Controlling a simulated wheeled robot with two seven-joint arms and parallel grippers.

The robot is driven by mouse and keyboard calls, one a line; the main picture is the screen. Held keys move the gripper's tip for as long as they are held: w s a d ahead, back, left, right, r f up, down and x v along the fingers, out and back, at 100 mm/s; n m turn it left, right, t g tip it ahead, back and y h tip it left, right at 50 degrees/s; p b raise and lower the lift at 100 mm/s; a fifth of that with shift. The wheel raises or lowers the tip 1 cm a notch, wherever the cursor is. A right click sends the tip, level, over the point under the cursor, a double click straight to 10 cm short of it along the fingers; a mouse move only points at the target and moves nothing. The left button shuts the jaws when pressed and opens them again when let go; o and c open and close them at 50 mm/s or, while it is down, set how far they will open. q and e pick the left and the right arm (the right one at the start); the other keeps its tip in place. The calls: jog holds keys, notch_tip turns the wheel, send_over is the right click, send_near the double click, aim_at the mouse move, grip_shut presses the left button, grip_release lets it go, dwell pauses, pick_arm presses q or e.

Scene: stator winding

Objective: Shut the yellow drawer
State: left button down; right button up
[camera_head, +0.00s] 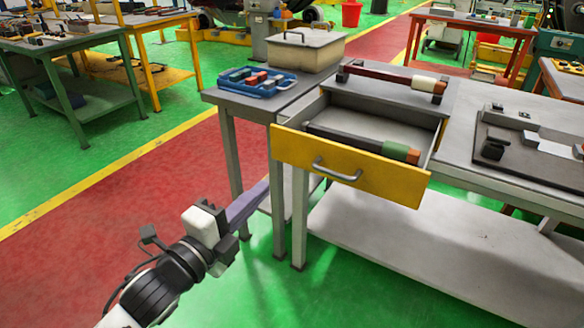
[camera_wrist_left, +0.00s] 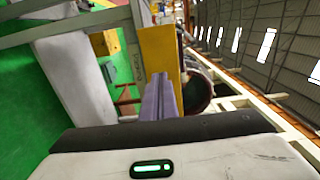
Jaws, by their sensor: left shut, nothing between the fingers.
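The yellow drawer (camera_head: 345,168) stands pulled out from the grey workbench, with a grey bar handle (camera_head: 337,170) on its front. A dark tool with a green and orange end (camera_head: 390,148) lies inside it. My left gripper (camera_head: 262,192) is shut and empty, in front of the drawer's left end and lower than it, apparently apart from it. In the left wrist view the shut fingers (camera_wrist_left: 159,98) point toward a yellow panel (camera_wrist_left: 158,55), which looks like the drawer front. My right gripper is in neither view.
On the bench top are a blue tray of small parts (camera_head: 258,82), a beige lidded box (camera_head: 305,50) and a dark bar with a white and orange end (camera_head: 395,77). A dark fixture board (camera_head: 530,150) lies at right. Bench legs (camera_head: 300,215) stand near my left gripper.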

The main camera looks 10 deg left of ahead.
aim_at(300, 154)
pick_arm(q)
jog(key=x, duration=1.2)
jog(key=shift+w+d+f, duration=0.1)
jog(key=shift+w+d, duration=0.05)
jog(key=shift+w, duration=0.2)
